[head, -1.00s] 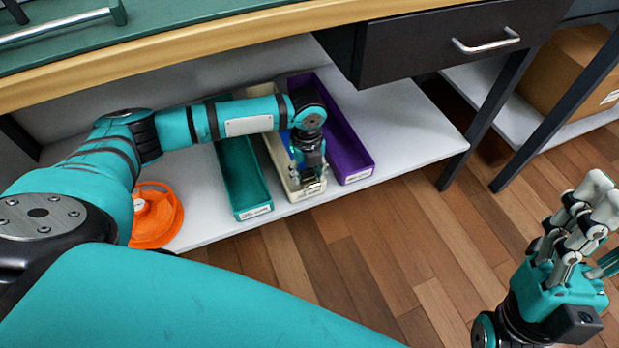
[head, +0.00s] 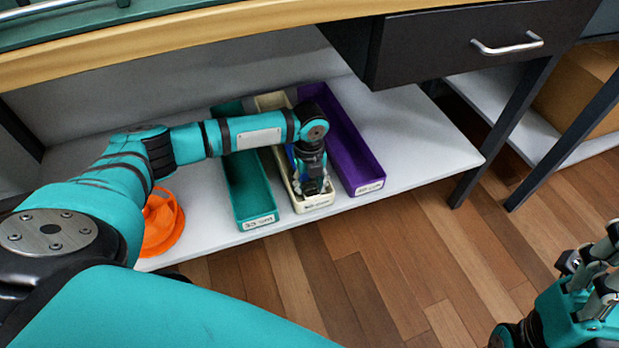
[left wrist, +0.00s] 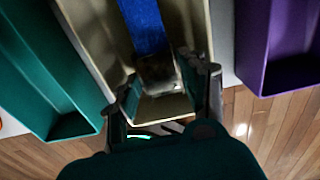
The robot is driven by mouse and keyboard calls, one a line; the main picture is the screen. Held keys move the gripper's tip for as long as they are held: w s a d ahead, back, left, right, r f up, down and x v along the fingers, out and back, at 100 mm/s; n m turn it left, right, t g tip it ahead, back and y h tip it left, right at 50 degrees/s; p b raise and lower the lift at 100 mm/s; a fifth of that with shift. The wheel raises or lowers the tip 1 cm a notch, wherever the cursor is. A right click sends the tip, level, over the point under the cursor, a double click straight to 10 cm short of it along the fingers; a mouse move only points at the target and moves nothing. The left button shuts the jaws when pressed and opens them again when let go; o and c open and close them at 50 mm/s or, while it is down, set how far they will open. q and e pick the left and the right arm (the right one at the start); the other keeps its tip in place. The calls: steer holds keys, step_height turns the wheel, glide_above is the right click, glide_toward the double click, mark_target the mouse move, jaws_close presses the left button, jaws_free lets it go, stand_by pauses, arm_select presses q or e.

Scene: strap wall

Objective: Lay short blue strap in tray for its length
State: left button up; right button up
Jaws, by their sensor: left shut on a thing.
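A blue strap (left wrist: 142,25) lies along the cream tray (left wrist: 192,28) in the left wrist view, its near end between my fingers. Only a sliver of blue (head: 290,155) shows beside my arm in the head view. My left gripper (head: 315,186) is down at the near end of the cream tray (head: 318,202), shut on the strap; it also shows in the left wrist view (left wrist: 165,88). My arm hides much of the tray. My right gripper (head: 598,264) is off to the right over the floor, cut by the picture edge, and I cannot tell its opening.
A teal tray (head: 247,185) lies left of the cream one and a purple tray (head: 340,140) right, all on a white shelf (head: 415,130). An orange round object (head: 163,225) is at the left. The bench edge (head: 200,45) and dark drawer (head: 470,40) overhang the shelf.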

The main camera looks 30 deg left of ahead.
arm_select(q)
steer(key=shift+f, duration=0.25)
steer(key=o, duration=1.3)
steer(key=shift+o, duration=0.2)
steer(key=shift+r, duration=0.1)
step_height(320, 180, up, 12)
